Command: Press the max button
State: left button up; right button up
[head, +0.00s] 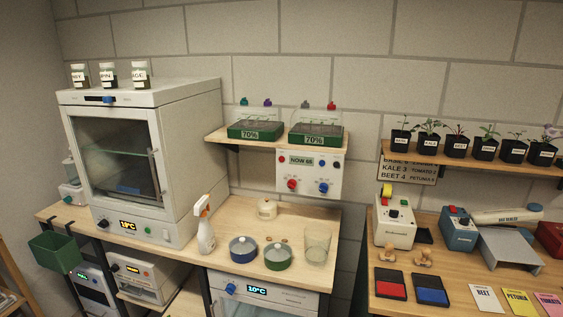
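No button with a readable "max" label shows in the head view. A white wall panel (332,178) under the small shelf has a "NOW 68" display (302,161), a red knob (291,184), a blue knob (323,188) and small buttons too small to read. A white box (395,236) on the right bench also carries small coloured controls. Neither of my grippers is in view.
The left bench (225,213) holds a spray bottle (204,232), two lidded pots (244,250) and a glass beaker (317,246). Two green trays (255,130) stand on the shelf. A gap separates the left and right benches. Potted seedlings (456,147) line the right shelf.

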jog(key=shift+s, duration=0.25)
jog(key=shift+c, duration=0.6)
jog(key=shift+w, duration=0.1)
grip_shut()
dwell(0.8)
